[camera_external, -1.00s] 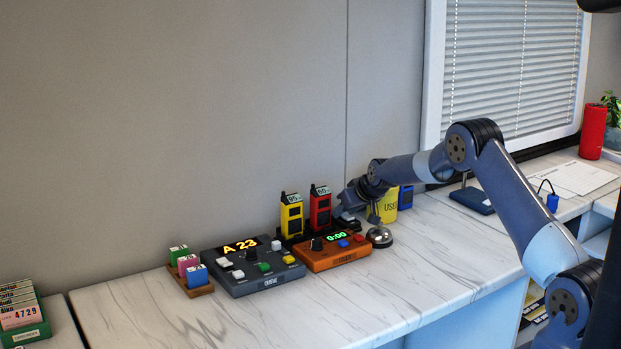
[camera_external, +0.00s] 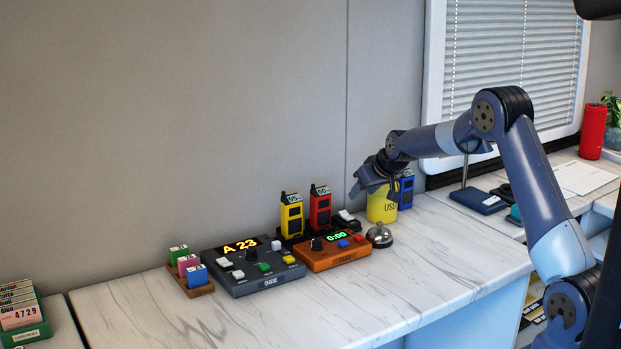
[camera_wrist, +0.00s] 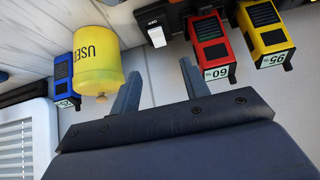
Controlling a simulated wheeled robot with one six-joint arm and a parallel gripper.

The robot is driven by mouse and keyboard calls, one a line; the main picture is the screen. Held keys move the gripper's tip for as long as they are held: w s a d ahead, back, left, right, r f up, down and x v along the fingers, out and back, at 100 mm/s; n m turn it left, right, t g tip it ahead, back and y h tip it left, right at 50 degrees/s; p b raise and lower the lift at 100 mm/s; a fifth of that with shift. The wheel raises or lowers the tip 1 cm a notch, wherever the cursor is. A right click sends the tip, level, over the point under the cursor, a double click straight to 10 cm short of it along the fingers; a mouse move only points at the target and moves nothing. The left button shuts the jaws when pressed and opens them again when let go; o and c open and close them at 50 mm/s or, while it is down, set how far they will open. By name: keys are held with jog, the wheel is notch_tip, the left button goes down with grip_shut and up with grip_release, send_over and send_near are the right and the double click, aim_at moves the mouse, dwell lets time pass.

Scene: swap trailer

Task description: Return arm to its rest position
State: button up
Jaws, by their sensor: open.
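My gripper (camera_external: 366,186) is raised above the back of the marble counter, near the wall and just left of the yellow cup marked USED (camera_external: 382,208). In the wrist view my gripper (camera_wrist: 157,78) has its two fingers spread with nothing between them. The yellow USED container (camera_wrist: 97,70) shows left of the fingers there.
The counter (camera_external: 420,265) holds a grey queue box (camera_external: 250,270), an orange timer (camera_external: 335,252), a silver bell (camera_external: 379,236) and a blue radio (camera_external: 406,190). Small colored blocks (camera_external: 187,268) sit at left. The counter's front right is clear. A red cylinder (camera_external: 592,132) stands far right.

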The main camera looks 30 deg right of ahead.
aim_at(345, 214)
jog(key=p+x, duration=0.1)
jog(key=x, duration=0.8)
jog(key=shift+w+r, duration=0.1)
jog(key=shift+c, duration=0.2)
grip_shut()
dwell(1.4)
